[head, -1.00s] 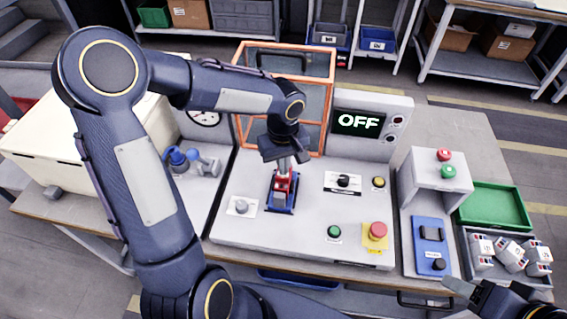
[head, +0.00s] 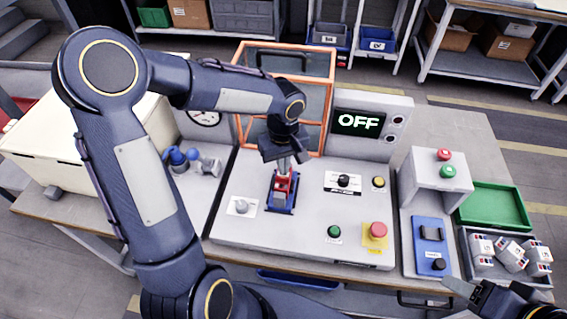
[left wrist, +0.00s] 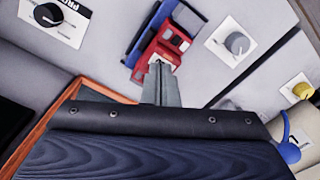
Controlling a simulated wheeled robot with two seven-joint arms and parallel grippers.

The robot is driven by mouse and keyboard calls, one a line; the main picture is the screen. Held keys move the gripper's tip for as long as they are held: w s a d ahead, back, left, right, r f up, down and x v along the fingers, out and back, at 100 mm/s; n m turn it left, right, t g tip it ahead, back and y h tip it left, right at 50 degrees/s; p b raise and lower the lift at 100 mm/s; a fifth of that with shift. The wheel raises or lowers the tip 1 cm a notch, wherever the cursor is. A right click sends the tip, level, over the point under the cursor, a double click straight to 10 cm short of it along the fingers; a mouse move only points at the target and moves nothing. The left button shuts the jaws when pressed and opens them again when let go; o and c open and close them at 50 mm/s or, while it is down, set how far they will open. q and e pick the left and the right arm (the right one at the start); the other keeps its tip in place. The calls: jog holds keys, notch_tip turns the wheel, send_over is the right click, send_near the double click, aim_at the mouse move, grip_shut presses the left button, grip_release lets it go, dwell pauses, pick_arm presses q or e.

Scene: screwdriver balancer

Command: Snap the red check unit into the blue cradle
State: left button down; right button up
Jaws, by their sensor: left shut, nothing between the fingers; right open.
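The red check unit (head: 283,186) sits in or on the blue cradle (head: 281,207) on the grey panel, below my left gripper. In the left wrist view the red unit (left wrist: 165,47) lies over the blue cradle (left wrist: 148,30), with part of the blue frame showing beside it. I cannot tell whether it is fully seated. My right gripper (head: 478,293) is open at the lower right, away from the cradle.
Knobs and a red emergency button (head: 378,230) flank the cradle.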

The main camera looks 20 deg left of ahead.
pick_arm(q)
jog(key=shift+f+b, duration=0.35)
dwell(0.6)
jog(key=shift+r+p, duration=1.7)
jog(key=shift+r, duration=0.9)
